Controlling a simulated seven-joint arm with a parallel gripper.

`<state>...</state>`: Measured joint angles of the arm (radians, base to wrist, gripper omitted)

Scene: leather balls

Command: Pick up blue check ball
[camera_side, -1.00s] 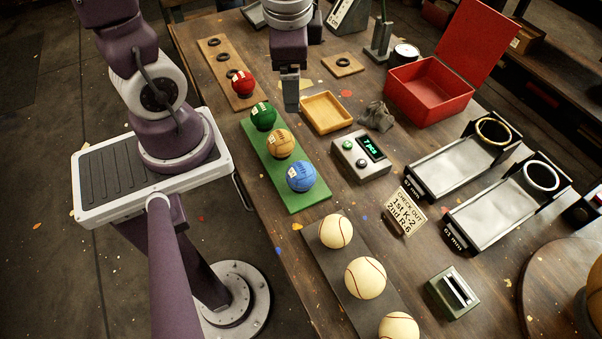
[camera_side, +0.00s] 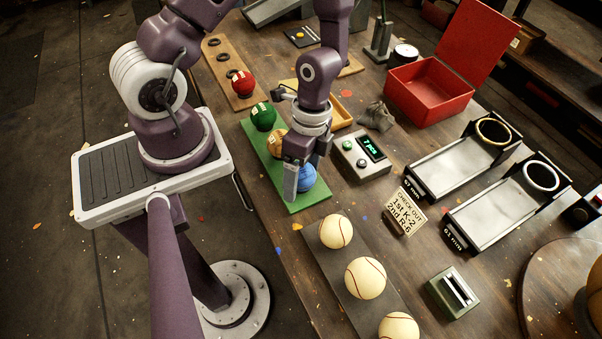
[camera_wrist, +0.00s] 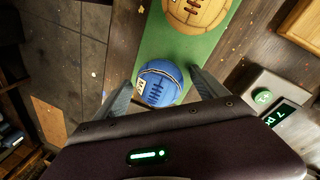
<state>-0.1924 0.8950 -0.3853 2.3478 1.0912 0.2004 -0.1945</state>
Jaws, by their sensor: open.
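The blue ball (camera_side: 306,178) sits on the green board (camera_side: 316,203) at its near end, partly hidden behind my gripper in the side view.
A tan ball (camera_side: 277,142) and a green ball (camera_side: 263,116) share the board. A red ball (camera_side: 243,83) sits on a wooden strip. A scale (camera_side: 361,158) stands right of the board. White balls (camera_side: 336,231) lie nearer the camera. An open red box (camera_side: 429,90) stands at the back right.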

